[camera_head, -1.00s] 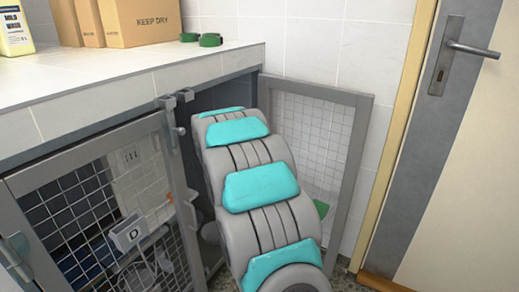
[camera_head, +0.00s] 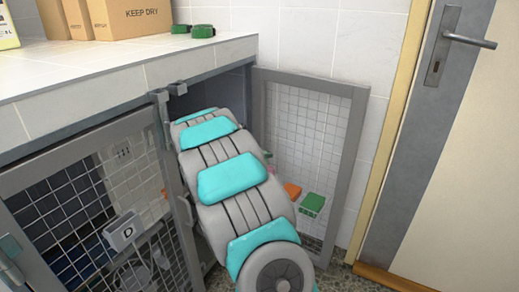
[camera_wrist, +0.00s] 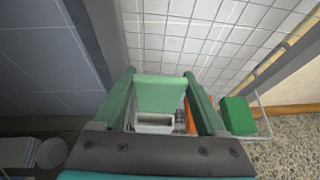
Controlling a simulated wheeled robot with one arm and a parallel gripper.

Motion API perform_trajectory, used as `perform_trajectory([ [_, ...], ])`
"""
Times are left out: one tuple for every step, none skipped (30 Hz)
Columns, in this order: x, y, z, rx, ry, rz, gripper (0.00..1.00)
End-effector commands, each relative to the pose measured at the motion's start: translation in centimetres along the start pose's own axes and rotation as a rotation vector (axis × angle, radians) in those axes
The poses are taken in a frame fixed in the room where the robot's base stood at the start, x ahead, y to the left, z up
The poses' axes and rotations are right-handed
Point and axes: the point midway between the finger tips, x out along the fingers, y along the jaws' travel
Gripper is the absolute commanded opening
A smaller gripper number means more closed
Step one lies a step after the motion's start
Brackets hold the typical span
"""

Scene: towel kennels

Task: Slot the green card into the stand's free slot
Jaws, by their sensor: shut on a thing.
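In the wrist view my gripper (camera_wrist: 159,78) is shut on a light green card (camera_wrist: 163,97), held between its two green fingers. Just below the card's lower edge is a pale grey rectangular opening (camera_wrist: 154,124), which looks like a free slot of the stand; whether the card touches it I cannot tell. An orange piece (camera_wrist: 189,117) stands right of that opening, partly behind the right finger. In the head view my arm hides the gripper and the held card.
A dark green block (camera_wrist: 238,116) sits in a wire holder to the right; it also shows in the head view (camera_head: 312,203) by the open mesh door (camera_head: 309,150). The tiled counter (camera_head: 110,85) overhangs the kennel.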

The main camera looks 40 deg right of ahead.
Motion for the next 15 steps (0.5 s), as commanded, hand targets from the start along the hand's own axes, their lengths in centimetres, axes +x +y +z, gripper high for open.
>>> perform_trajectory([
  [0.2,-0.1,-0.3,-0.002,-0.001,-0.002,0.21],
  [0.3,-0.1,-0.5,-0.002,-0.001,-0.002,0.21],
  [0.4,0.0,-0.8,-0.002,-0.001,-0.001,0.21],
  [0.5,0.0,-1.1,-0.001,-0.001,0.000,0.21],
  [0.6,0.0,-1.2,0.000,0.000,0.000,0.21],
  [0.7,0.0,-1.4,0.001,0.000,0.000,0.21],
  [0.7,0.0,-1.5,0.001,0.000,0.001,0.21],
  [0.8,0.0,-1.6,0.001,0.000,0.001,0.21],
  [0.8,0.0,-1.8,0.001,0.001,0.001,0.21],
  [0.9,0.0,-1.9,0.001,0.001,0.001,0.21],
  [1.0,0.1,-2.0,0.001,0.001,0.001,0.21],
  [1.0,0.1,-2.2,0.000,0.001,0.002,0.21],
  [1.1,0.1,-2.3,0.000,0.000,0.002,0.21],
  [1.1,0.1,-2.4,0.000,0.000,0.002,0.21],
  [1.2,0.1,-2.5,-0.001,0.000,0.002,0.21],
])
